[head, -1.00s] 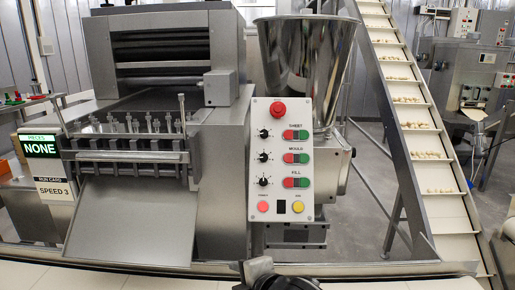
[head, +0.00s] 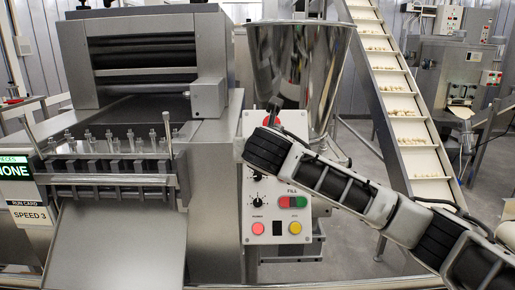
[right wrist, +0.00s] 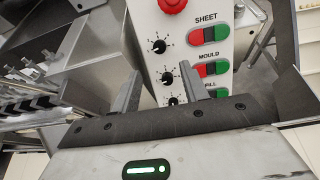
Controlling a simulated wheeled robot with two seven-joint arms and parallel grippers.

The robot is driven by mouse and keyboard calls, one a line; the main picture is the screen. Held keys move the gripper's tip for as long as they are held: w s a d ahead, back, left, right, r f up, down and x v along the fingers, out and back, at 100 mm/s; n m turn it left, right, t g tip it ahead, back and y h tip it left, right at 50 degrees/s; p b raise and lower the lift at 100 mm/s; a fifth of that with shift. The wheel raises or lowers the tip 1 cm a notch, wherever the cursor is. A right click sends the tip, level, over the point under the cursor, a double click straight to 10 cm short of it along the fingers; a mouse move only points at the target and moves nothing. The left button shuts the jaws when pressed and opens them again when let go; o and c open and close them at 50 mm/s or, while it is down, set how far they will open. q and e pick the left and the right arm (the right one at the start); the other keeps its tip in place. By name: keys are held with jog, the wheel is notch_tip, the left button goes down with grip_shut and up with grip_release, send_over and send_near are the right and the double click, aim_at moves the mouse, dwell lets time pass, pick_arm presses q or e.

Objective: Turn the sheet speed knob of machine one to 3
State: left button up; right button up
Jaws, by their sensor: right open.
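The white control panel (head: 250,217) stands on the front of the machine, partly hidden by my right arm in the head view. In the right wrist view the black SHEET knob (right wrist: 159,46) sits at the panel's left, beside the red and green SHEET buttons (right wrist: 209,34). Its pointer is too small to read. My right gripper (right wrist: 157,88) is open and empty, its fingers pointing at the panel below the SHEET knob, near the MOULD knob (right wrist: 167,77). The SHEET knob is hidden in the head view. My left gripper is not in view.
The FILL knob (head: 258,202) is lower on the panel; a red stop button (right wrist: 173,4) is at its top. A run card (head: 30,215) reads SPEED 3, under a display (head: 15,170) reading NONE. A steel hopper (head: 300,60) and a conveyor (head: 405,110) stand behind.

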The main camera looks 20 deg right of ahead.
jog(key=p+x, duration=0.1)
jog(key=x, duration=0.9)
jog(key=shift+w+f, duration=0.15)
jog(key=shift+w, duration=0.1)
grip_shut()
